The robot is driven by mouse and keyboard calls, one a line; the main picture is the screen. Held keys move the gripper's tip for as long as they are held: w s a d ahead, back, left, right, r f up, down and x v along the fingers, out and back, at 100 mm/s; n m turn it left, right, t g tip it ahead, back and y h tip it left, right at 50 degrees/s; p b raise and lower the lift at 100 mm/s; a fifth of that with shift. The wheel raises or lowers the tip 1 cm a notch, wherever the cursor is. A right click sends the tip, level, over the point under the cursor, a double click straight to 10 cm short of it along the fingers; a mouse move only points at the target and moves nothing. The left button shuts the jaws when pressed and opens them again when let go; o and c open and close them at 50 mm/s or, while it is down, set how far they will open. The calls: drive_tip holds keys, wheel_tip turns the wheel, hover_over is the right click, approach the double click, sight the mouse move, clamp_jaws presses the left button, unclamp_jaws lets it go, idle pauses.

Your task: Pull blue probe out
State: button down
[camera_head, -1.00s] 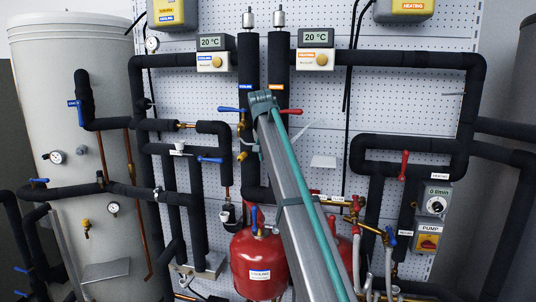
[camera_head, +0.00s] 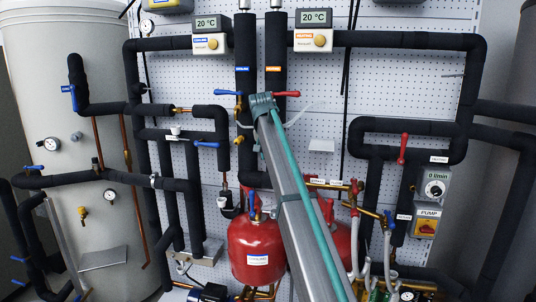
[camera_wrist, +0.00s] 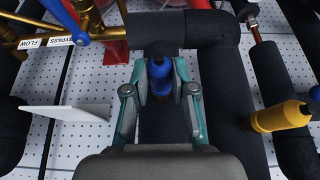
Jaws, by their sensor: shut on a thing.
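The blue probe (camera_wrist: 158,70) shows in the wrist view as a blue body with a dark top, between the two teal fingers of my gripper (camera_wrist: 160,82). The fingers are shut on it from both sides. A black insulated pipe lies directly behind it; I cannot tell whether its tip is still in a socket. In the head view my gripper (camera_head: 262,101) is in front of the middle vertical pipes, just below the blue valve handle (camera_head: 228,93) and red valve handle (camera_head: 286,94). The probe is hidden there.
A white shelf plate (camera_wrist: 65,112) and brass pipework (camera_wrist: 35,38) are on the left. Red tanks (camera_head: 256,249) stand below. Black pipes (camera_head: 420,40) run across the white perforated panel.

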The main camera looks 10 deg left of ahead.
drive_tip(key=shift+s, duration=0.4)
idle(0.3)
drive_tip(key=s+p, duration=0.1)
drive_tip(key=s, duration=0.5)
drive_tip(key=shift+s+a+p, duration=0.25)
drive_tip(key=shift+a+p, duration=0.15)
drive_tip(key=shift+a, duration=0.05)
drive_tip(key=shift+r, duration=0.15)
